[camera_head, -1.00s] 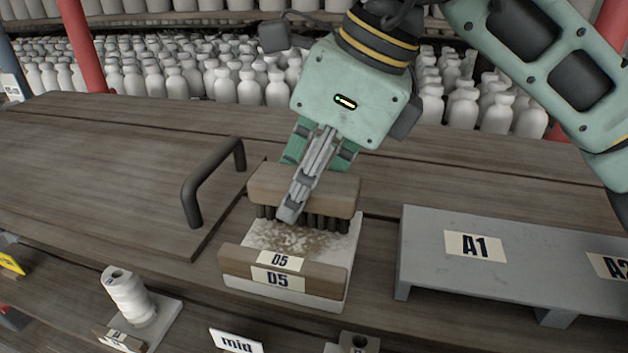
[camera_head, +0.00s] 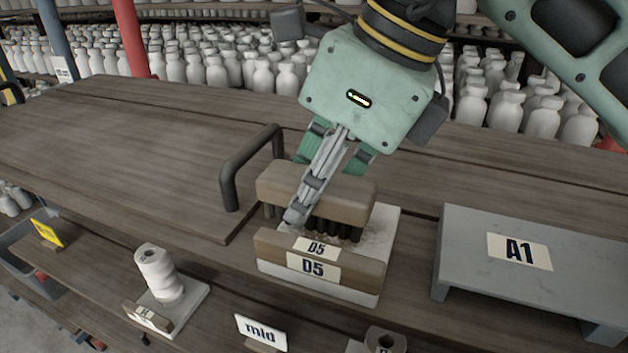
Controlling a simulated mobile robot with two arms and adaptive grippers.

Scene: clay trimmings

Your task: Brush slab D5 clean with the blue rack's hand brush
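Slab D5 (camera_head: 384,228) is a pale slab on the wooden bench, with a brown wooden front strip and two D5 labels. Some brown crumbs show on it beside the bristles; much of its top is hidden by the brush. The hand brush (camera_head: 346,202) has a tan wooden block and dark bristles, and sits over the slab with its bristles down, at or very near the surface. My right gripper (camera_head: 303,208), on the arm from the upper right, is shut on the brush block from above. My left gripper is not in view.
A dark handle (camera_head: 248,165) stands on a board left of the slab. A grey riser (camera_head: 465,265) labelled A1 is to the right. A white vase-like piece (camera_head: 160,272) and a "mid" sign (camera_head: 261,331) are in front. White bottles (camera_head: 260,75) fill the back shelves.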

